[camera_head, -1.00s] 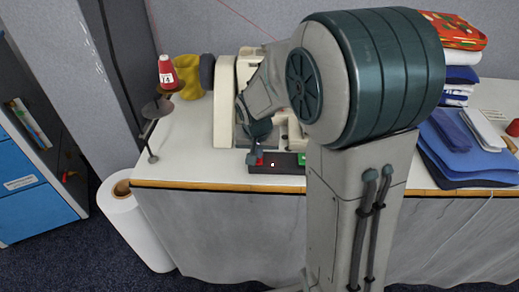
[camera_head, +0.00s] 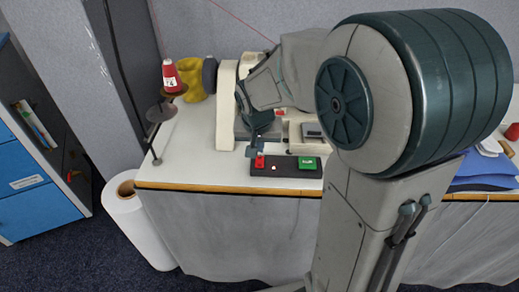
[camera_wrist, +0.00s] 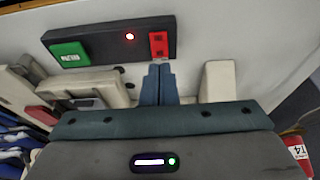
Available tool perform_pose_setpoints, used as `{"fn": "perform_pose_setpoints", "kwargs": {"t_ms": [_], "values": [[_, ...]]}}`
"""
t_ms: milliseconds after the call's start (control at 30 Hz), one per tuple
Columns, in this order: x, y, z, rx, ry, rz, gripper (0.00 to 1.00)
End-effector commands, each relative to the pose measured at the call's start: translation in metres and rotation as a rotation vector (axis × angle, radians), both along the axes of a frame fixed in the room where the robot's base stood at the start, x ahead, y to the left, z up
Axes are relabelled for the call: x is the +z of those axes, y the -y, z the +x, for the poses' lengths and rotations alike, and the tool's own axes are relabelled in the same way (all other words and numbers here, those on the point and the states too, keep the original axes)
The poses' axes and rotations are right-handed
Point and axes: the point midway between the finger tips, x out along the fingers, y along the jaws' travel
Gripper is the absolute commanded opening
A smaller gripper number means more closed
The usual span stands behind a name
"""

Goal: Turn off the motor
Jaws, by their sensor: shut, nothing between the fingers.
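A dark control box (camera_head: 286,171) lies at the table's front edge, with a red button (camera_head: 260,162) on its left and a green button (camera_head: 307,164) on its right. In the wrist view the box (camera_wrist: 105,42) shows the red button (camera_wrist: 158,45), the lit light (camera_wrist: 130,36) and the green button (camera_wrist: 70,54). My gripper (camera_head: 257,151) is shut and empty, just behind the red button. In the wrist view its fingertips (camera_wrist: 159,66) end beside the red button; whether they touch it I cannot tell.
A cream machine (camera_head: 227,105) stands behind the box, partly hidden by my arm. A white roll (camera_head: 142,225) stands on the floor. Blue folded cloth (camera_head: 485,175) lies at right.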

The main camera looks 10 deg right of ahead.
Motion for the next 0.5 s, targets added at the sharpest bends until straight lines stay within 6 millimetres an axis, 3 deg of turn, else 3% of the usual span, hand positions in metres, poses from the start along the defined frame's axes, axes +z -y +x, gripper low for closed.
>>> {"fn": "perform_pose_setpoints", "kwargs": {"t_ms": [200,500], "values": [[0.044,-0.004,-0.015,-0.001,0.004,0.002,0.0],[0.07,-0.006,-0.024,-0.002,0.0,0.001,0.0]]}}
